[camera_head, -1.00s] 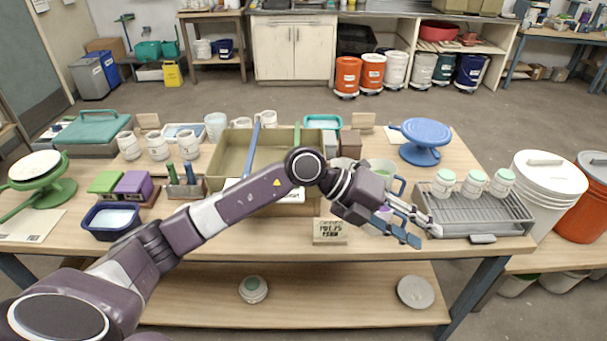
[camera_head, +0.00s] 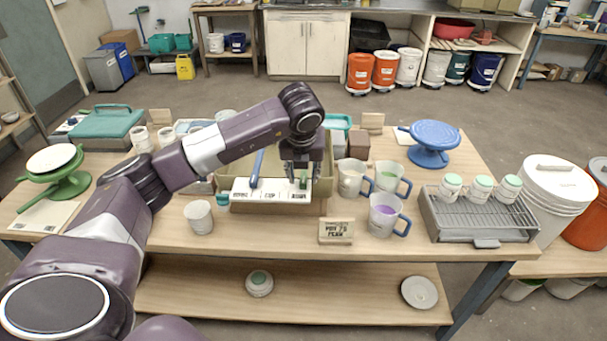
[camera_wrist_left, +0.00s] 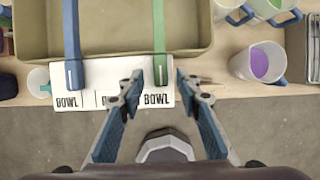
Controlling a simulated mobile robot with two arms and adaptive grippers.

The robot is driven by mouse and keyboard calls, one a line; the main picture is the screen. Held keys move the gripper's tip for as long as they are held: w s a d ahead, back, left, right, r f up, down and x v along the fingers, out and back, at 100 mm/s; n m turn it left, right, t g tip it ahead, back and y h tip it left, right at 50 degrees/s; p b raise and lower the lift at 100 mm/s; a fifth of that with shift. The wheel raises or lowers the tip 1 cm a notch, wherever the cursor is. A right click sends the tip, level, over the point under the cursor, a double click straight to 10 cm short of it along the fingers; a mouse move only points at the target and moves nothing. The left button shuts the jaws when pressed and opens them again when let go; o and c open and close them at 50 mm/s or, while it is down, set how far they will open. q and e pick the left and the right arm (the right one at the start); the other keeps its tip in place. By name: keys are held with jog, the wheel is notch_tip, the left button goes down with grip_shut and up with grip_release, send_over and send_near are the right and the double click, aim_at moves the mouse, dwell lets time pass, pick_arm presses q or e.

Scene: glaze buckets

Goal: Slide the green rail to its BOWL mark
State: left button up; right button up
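The green rail (camera_wrist_left: 159,38) and the blue rail (camera_wrist_left: 71,40) lie across the tan tray (camera_wrist_left: 115,50) in the left wrist view. Their front ends rest over a white label strip (camera_wrist_left: 90,97) with BOWL printed at left and right; the middle word is partly hidden by a finger. The green rail's end is close above the right-hand BOWL. My left gripper (camera_wrist_left: 160,78) is open, one finger on each side of that end, with a visible gap on both sides. In the head view my left gripper (camera_head: 302,172) points down at the tray's front edge. My right gripper is not in view.
Mugs with blue handles, one holding purple glaze (camera_head: 384,215), stand right of the tray. A small sign (camera_head: 335,232) stands in front and a white cup (camera_head: 199,217) at front left. A grey rack (camera_head: 475,228) with lidded jars is at the right.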

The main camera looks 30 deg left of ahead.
pick_arm(q)
jog(key=shift+x, duration=0.95)
jog(key=shift+c, duration=0.7)
grip_shut()
